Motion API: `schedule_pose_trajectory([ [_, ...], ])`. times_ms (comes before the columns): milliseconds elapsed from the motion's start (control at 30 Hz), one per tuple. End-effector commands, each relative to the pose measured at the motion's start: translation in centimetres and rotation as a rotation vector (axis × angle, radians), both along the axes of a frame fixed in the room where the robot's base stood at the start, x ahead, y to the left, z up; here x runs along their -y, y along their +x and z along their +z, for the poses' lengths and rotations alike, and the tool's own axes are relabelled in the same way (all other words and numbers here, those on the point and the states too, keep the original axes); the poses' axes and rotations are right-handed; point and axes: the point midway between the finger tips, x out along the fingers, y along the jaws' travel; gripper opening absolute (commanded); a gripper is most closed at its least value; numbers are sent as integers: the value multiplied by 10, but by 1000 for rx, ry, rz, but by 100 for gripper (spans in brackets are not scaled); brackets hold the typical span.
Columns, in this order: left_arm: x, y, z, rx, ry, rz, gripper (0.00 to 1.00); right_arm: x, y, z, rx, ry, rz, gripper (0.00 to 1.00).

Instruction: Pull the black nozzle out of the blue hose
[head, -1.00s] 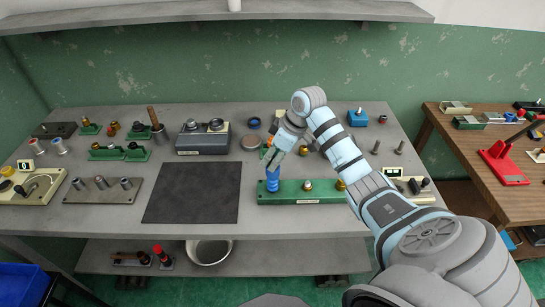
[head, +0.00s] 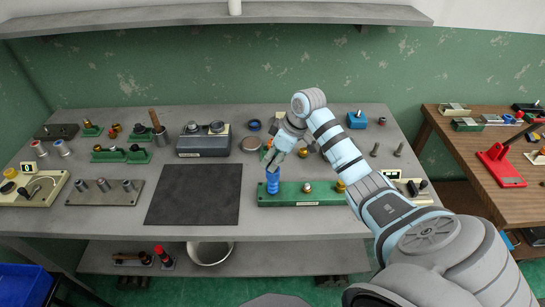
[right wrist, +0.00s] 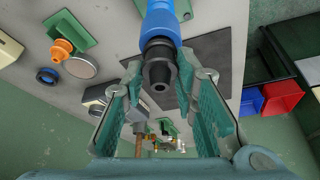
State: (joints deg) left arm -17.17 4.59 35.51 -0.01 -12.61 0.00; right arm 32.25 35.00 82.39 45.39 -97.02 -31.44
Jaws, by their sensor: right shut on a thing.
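The blue hose (head: 273,184) stands upright at the left end of a green base (head: 325,199) on the grey table; it also shows at the top of the right wrist view (right wrist: 159,22). The black nozzle (right wrist: 158,72) sits at the end of the hose, its tip facing the wrist camera. My right gripper (head: 273,166) is just above the hose, and its fingers in the right wrist view (right wrist: 159,65) are shut on the black nozzle from both sides. In the head view the fingers hide the nozzle. My left gripper is not in view.
Brass fittings (head: 307,187) stand on the green base right of the hose. A dark mat (head: 192,194) lies to the left with free room on it. A grey box with knobs (head: 204,140) stands behind the mat. A wooden table (head: 480,173) is at the right.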

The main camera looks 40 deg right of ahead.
Motion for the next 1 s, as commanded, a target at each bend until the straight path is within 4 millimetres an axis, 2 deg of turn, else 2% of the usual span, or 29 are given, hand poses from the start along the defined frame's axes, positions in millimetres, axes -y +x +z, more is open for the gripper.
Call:
schedule_pose_trajectory([
  [567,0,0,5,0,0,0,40,0,0,4,0,0,0,0],
  [967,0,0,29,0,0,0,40,0,0,28,0,0,0,0],
  [1000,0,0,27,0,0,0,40,0,0,28,1,0,1,0],
])
